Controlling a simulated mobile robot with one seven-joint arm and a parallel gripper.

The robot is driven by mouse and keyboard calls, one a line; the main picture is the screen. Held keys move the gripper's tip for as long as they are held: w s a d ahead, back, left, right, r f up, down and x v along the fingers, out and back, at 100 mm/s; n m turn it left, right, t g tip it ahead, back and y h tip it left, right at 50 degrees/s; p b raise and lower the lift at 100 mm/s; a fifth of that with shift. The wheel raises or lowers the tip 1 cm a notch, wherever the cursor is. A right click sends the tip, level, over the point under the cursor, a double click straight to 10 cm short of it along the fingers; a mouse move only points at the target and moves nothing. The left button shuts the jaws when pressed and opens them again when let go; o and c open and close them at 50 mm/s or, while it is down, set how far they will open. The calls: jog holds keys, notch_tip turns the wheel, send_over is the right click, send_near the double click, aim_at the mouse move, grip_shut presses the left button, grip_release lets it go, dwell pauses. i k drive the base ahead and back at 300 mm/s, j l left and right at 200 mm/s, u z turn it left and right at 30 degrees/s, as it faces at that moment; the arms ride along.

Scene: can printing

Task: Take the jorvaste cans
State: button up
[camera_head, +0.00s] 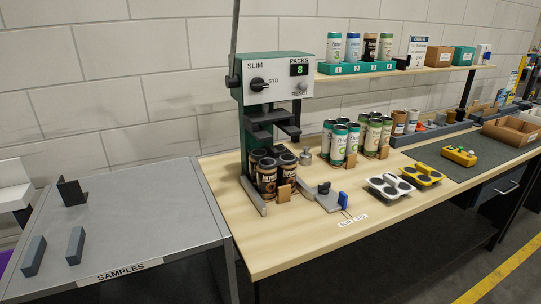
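The jorvaste cans (267,178) are a tight group of several dark brown cans with partly readable white lettering, like "Jorva". They stand upright in the base of a green and white machine (279,79) marked SLIM. Small tan blocks (284,194) stand against the front of the group. The rear cans are partly hidden by the front ones. A similar dark can (370,47) stands on the upper shelf in a numbered row; its label is too small to read. My gripper is not in view.
Black and white (390,187) and yellow (421,174) can carriers lie further right. The grey SAMPLES table (150,225) at left has dark brackets and free room.

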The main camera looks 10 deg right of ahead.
aim_at(278, 184)
jog(key=l+u, duration=0.1)
jog(key=u, duration=0.75)
jog(key=l+u, duration=0.75)
jog(key=k+l+u, duration=0.15)
jog(key=l, duration=0.2)
jog(key=l+u, duration=0.15)
jog(key=l, duration=0.2)
jog(key=k+l+u, duration=0.15)
jog(key=l, duration=0.2)
jog(key=k+l, duration=0.15)
jog(key=l, duration=0.15)
jog(key=k+l+u, duration=0.1)
jog(key=l, duration=0.2)
jog(key=k+l, duration=0.15)
jog(key=l, duration=0.15)
jog(key=k+l, duration=0.15)
jog(key=l, duration=0.2)
jog(key=k+l, duration=0.2)
jog(key=l, duration=0.2)
jog(key=k+l+u, duration=0.1)
jog(key=l, duration=0.25)
jog(key=k+l, duration=0.2)
jog(key=l, duration=0.15)
